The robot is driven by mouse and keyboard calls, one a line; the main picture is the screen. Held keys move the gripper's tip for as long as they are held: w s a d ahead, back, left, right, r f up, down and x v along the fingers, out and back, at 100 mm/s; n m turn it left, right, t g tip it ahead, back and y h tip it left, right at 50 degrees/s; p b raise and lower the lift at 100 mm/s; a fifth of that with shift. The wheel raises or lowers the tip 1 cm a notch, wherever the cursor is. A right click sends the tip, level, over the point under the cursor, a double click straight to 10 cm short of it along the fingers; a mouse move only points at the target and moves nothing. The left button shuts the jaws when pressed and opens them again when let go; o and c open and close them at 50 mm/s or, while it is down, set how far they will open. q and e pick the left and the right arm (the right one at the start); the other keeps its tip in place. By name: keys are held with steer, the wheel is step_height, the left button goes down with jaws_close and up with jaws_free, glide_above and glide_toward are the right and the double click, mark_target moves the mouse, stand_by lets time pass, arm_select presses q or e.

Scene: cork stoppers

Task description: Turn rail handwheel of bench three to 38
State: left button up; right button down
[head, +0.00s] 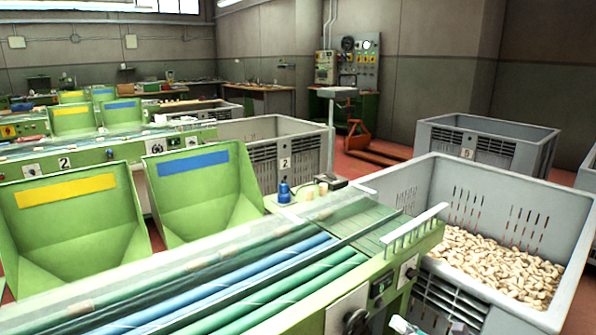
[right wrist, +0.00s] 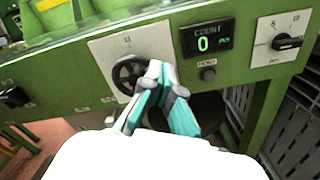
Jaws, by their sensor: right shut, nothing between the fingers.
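The handwheel (right wrist: 124,76) is a black spoked wheel on a pale plate on the green bench front. A small marking above it (right wrist: 127,41) is too blurred to read surely. In the head view the handwheel (head: 357,321) shows at the bottom edge, partly cut off. In the head view only a bit of the right gripper (head: 402,325) shows at the bottom. My left gripper is out of view.
A black rotary knob (right wrist: 288,42) sits to the right. A grey crate of corks (head: 461,168) stands right of the bench. Green hoppers (head: 205,195) stand behind the rollers.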

mark_target(362, 322)
steer(key=s+a+r+n+p, duration=0.2)
steer(key=s+a+n+p, duration=0.35)
steer(key=p, duration=0.45)
steer(key=shift+n, duration=0.25)
steer(key=shift+b+x, duration=0.85)
steer(key=shift+x, duration=2.7)
steer(key=shift+w+d+f+b, duration=0.15)
steer(key=shift+d+f+b, duration=0.1)
steer(key=shift+f+b, duration=0.2)
steer(key=shift+w+d, duration=0.1)
steer(key=shift+d, duration=0.05)
